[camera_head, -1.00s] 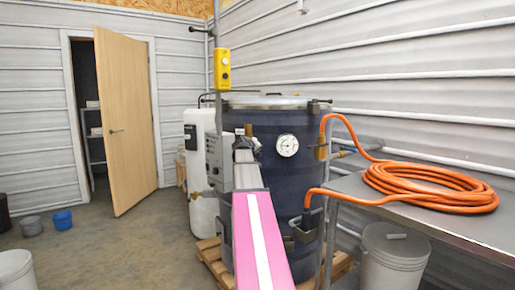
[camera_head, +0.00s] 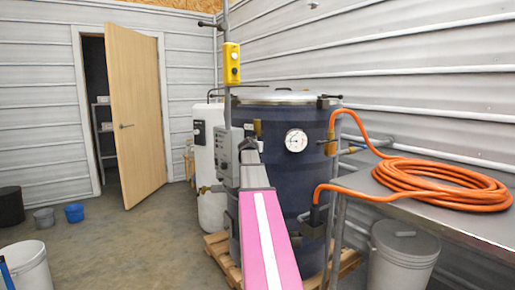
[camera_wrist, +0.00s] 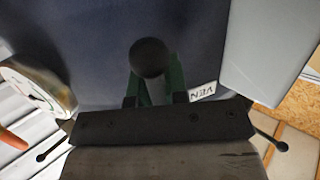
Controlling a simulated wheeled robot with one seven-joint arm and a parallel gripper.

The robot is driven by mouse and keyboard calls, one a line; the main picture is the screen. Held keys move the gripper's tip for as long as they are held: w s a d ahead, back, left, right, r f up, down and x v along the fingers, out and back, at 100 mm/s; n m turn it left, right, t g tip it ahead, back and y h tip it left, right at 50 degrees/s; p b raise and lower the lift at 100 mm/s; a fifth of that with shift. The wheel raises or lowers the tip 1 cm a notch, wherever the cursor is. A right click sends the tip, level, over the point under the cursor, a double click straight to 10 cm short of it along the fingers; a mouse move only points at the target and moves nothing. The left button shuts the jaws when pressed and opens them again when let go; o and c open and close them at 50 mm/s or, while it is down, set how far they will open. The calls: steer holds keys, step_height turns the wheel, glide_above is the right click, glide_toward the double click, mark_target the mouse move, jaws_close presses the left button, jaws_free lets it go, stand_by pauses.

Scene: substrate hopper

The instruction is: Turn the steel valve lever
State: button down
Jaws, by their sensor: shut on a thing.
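In the wrist view my gripper (camera_wrist: 155,92) has green fingers reaching toward the dark blue tank wall. They are shut on the steel valve lever, of which a round black knob (camera_wrist: 150,58) shows end-on. The lever's bar and its valve are hidden behind the knob and fingers. A small white label (camera_wrist: 203,92) lies right of the fingers, its lettering upside down. In the head view my pink arm reaches to the front of the dark blue tank (camera_head: 285,170). The fingers and the lever cannot be made out there.
A grey control box (camera_head: 228,155) on a post, with a yellow button box (camera_head: 231,64) above, stands left of the tank. A metal table (camera_head: 440,213) with a coiled orange hose (camera_head: 430,185) is on the right. Open floor (camera_head: 120,235) lies left, with several buckets.

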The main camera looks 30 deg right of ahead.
steer(key=shift+w+a, duration=0.1)
stand_by(0.5)
steer(key=c, duration=1.1)
jaws_free()
steer(key=v, duration=1.1)
steer(key=shift+w, duration=0.1)
